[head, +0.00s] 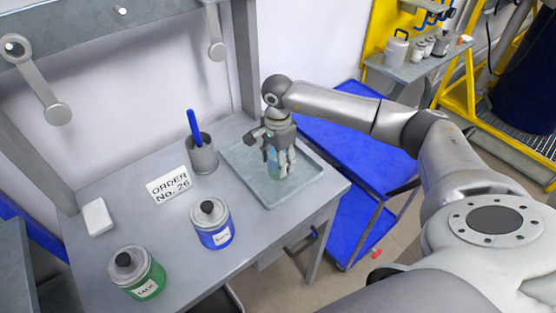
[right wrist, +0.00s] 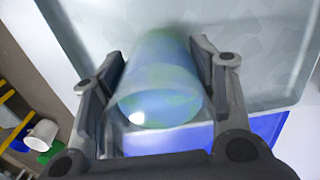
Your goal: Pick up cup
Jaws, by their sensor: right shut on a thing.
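The cup is a clear, bluish-green tinted vessel (right wrist: 158,85) between the two fingers of my right gripper (right wrist: 160,75) in the right wrist view. In the head view the right gripper (head: 280,158) points down over the grey tray (head: 310,188) at the table's right end. It is shut on the cup (head: 273,165), which is partly hidden by the fingers. I cannot tell whether the cup's base touches the tray. My left gripper is not in view.
On the grey table (head: 165,235) stand a blue can (head: 213,232), a green can (head: 138,277), a grey holder (head: 203,157) with a blue-handled tool, an order card (head: 168,185) and a white block (head: 97,217). A blue cart (head: 355,155) stands to the right.

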